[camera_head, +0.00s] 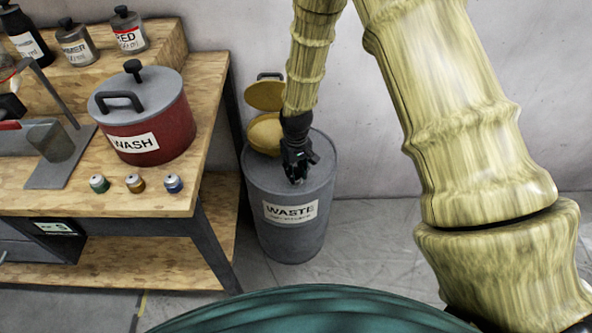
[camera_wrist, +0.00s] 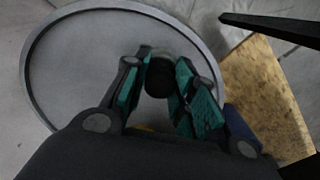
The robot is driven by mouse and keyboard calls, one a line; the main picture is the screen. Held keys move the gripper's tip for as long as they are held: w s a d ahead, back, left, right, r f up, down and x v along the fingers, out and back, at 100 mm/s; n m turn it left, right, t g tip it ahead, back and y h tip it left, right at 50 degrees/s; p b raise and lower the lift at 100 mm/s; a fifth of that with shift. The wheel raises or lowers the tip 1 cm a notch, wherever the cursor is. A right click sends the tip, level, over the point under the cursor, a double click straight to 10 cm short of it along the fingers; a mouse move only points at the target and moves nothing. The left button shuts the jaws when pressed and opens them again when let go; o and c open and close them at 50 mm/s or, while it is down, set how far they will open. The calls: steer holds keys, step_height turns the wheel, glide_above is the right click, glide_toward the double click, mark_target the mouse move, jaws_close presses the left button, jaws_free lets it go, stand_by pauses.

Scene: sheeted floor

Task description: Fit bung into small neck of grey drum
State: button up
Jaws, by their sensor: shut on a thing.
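The grey drum (camera_head: 291,235) with a WASTE label stands on the floor right of the bench. Its round lid also fills much of the wrist view (camera_wrist: 75,75). My gripper (camera_head: 297,178) is over the front part of the drum top, pointing down. In the wrist view my gripper (camera_wrist: 160,84) has its teal-padded fingers shut on a dark round bung (camera_wrist: 160,76). A paler grey rim shows just beyond the bung. The small neck is not clearly visible, and I cannot tell whether the bung touches or sits in it.
A yellow funnel (camera_head: 265,133) with its lid (camera_head: 264,95) raised stands at the drum's back left. The wooden bench (camera_head: 60,195) at left bears a red WASH pot (camera_head: 152,130), three small capped pieces and several bottles. Sheeted floor (camera_head: 370,245) right of the drum is clear.

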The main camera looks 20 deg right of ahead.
mark_target(296, 170)
steer(key=o, duration=1.1)
steer(key=shift+f, duration=0.1)
step_height(296, 170, up, 12)
steer(key=shift+r, duration=0.1)
steer(key=s+f+p, duration=0.2)
steer(key=s+f, duration=0.7)
steer(key=f, duration=0.2)
steer(key=s+d+f, duration=0.1)
steer(key=s+f, duration=0.2)
steer(key=s, duration=0.6)
steer(key=s+d+f+m+p, duration=0.1)
steer(key=s+f, duration=0.2)
steer(key=s, duration=0.6)
steer(key=s+d+f+m+p, duration=0.1)
steer(key=s+f, duration=0.3)
steer(key=s, duration=0.5)
steer(key=shift+s+d+f, duration=0.1)
steer(key=shift+s+d, duration=0.1)
